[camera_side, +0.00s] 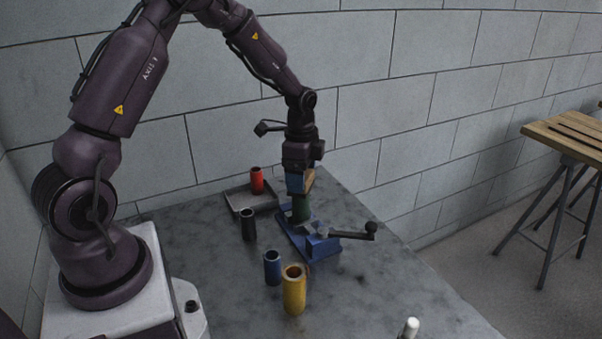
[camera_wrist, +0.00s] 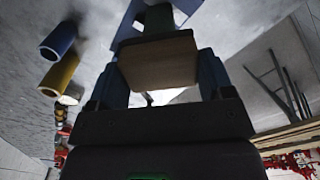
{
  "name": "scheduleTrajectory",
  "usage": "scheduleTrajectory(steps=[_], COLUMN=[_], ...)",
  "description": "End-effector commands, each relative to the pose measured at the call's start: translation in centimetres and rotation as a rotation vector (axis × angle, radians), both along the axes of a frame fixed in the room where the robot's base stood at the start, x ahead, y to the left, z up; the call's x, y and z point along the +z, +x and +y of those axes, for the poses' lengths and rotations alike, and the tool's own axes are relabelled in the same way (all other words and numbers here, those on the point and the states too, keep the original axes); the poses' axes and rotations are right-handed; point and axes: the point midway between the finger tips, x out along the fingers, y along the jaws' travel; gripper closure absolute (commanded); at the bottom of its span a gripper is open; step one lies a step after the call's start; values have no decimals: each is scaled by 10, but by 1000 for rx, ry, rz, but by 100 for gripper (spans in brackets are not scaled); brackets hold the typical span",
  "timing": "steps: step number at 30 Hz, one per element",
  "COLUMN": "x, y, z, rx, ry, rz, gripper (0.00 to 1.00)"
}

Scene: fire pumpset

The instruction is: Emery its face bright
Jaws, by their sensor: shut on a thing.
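My gripper (camera_side: 303,182) points down and its blue fingers are shut on a tan block (camera_side: 309,180). In the wrist view the tan block (camera_wrist: 158,62) fills the space between the two fingers. A dark green cylinder (camera_side: 300,209) stands upright in a blue vise (camera_side: 318,246) with a dark crank handle. The block is right above the cylinder's top; I cannot tell whether they touch. The block hides the cylinder's top face. In the wrist view green (camera_wrist: 158,18) shows just beyond the block.
A grey tray (camera_side: 236,201) with a red cylinder (camera_side: 257,181) lies behind the vise. Black (camera_side: 248,226), blue (camera_side: 272,268) and yellow (camera_side: 294,292) tubes stand left of and in front of it. A white-topped thing (camera_side: 410,327) is at the front edge. The right of the table is clear.

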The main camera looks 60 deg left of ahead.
Motion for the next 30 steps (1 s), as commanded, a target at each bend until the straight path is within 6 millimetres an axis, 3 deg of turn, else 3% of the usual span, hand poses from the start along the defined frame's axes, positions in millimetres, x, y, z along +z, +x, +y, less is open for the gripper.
scheduleTrajectory(steps=[18,30], x=[0,0], y=[18,20], z=[18,20], rx=[1,0], ry=[1,1], rz=[-1,-1], gripper=[45,45])
